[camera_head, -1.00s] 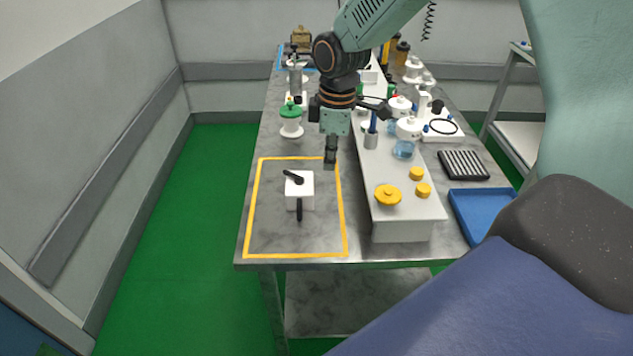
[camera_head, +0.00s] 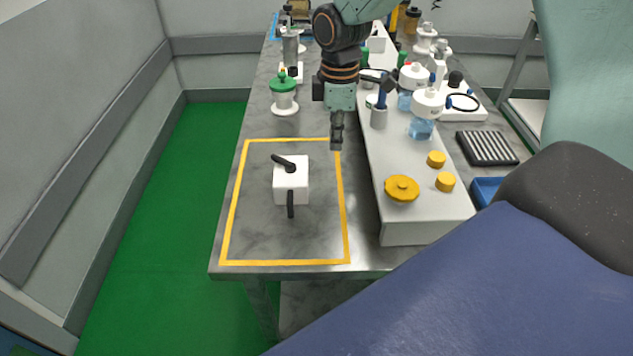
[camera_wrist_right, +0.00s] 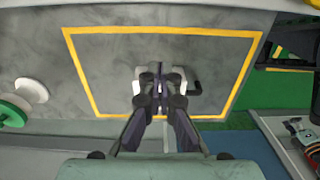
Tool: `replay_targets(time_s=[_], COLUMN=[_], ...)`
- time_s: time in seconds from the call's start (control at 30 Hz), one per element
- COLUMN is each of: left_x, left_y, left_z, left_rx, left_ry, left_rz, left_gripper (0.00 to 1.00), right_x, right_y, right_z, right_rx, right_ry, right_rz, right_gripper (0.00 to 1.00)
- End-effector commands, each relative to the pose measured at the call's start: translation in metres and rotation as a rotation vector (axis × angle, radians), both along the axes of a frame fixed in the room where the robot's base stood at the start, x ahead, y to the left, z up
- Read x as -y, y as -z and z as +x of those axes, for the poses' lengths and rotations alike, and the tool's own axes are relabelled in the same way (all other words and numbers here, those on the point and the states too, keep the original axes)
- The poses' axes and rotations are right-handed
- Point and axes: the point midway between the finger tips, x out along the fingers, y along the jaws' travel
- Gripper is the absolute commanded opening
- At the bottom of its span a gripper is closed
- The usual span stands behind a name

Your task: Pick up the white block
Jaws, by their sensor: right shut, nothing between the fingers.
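The white block (camera_head: 291,187) sits on the grey table inside a yellow outlined rectangle (camera_head: 228,215). A black handle lies on its top and another black handle sticks out of its front side. My right gripper (camera_head: 336,146) hangs above the table near the far right corner of the outline, behind and to the right of the block, apart from it. Its fingers are shut and empty. In the right wrist view, the shut fingers (camera_wrist_right: 157,85) hide the middle of the white block (camera_wrist_right: 139,87); its edges and a black handle show beside them. My left gripper is not in view.
A raised white shelf (camera_head: 410,232) with yellow knobs (camera_head: 402,188) stands close right of the outline. A green-topped white item (camera_head: 284,92) stands behind. The table left of the block is clear.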

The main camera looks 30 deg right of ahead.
Motion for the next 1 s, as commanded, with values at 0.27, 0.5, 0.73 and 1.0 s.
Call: replay_targets(time_s=[0.27,0.5,0.73,1.0], left_x=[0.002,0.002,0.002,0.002], left_y=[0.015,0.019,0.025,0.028], left_z=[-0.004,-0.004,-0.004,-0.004], left_rx=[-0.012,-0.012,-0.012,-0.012], left_ry=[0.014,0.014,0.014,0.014], left_rz=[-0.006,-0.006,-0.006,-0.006], left_gripper=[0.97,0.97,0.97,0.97], right_x=[-0.003,-0.004,-0.004,-0.023], right_y=[0.019,0.056,0.1,0.113], right_z=[-0.004,-0.007,-0.007,0.009], right_rx=[0.0,-0.003,-0.004,0.002], right_ry=[-0.001,-0.001,-0.001,-0.003], right_rz=[0.0,-0.001,0.0,-0.004], right_gripper=[0.0,0.0,0.0,0.0])
